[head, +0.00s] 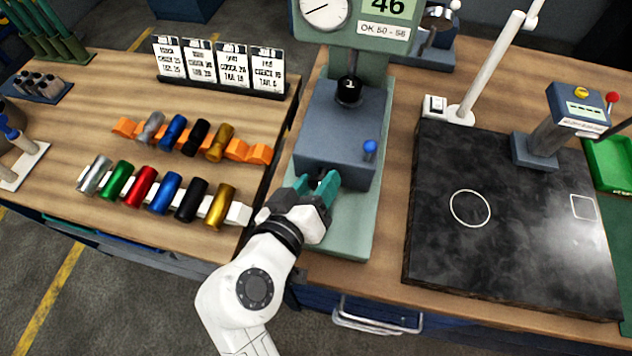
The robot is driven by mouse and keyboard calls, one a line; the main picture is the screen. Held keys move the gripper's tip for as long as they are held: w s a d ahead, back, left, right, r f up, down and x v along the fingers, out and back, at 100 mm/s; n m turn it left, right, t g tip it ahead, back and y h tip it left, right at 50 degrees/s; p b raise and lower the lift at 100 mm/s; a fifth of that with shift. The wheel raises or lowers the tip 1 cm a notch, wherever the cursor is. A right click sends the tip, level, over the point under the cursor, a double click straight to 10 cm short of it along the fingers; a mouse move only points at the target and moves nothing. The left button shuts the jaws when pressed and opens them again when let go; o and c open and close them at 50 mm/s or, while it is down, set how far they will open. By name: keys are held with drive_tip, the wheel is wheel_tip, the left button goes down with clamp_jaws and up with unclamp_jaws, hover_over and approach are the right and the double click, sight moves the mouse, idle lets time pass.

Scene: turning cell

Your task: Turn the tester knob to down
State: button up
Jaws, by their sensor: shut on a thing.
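The tester (338,125) is a pale green stand with a dark grey block, in the middle of the head view. A dark knob (321,179) on the block's front face shows only in part between the teal fingers of my gripper (316,188). My gripper is shut on this knob. My fingers hide most of it, so its pointer direction cannot be told. The tester's display (386,7) reads 46, above a label reading OK 50 - 56. A dial gauge (325,10) is beside the display.
Colored cylinders lie on a white rack (238,213) and an orange rack (260,153) at left, with white cards (200,62) behind. A black stone plate (510,250) with a circle and a square lies right, bearing a display device (572,110). A lamp post (490,70) stands behind it.

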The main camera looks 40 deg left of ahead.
drive_tip(key=o, duration=1)
drive_tip(key=b+v, duration=0.1)
drive_tip(key=v, duration=0.9)
drive_tip(key=shift+s+d, duration=0.1)
drive_tip(key=shift+s, duration=0.3)
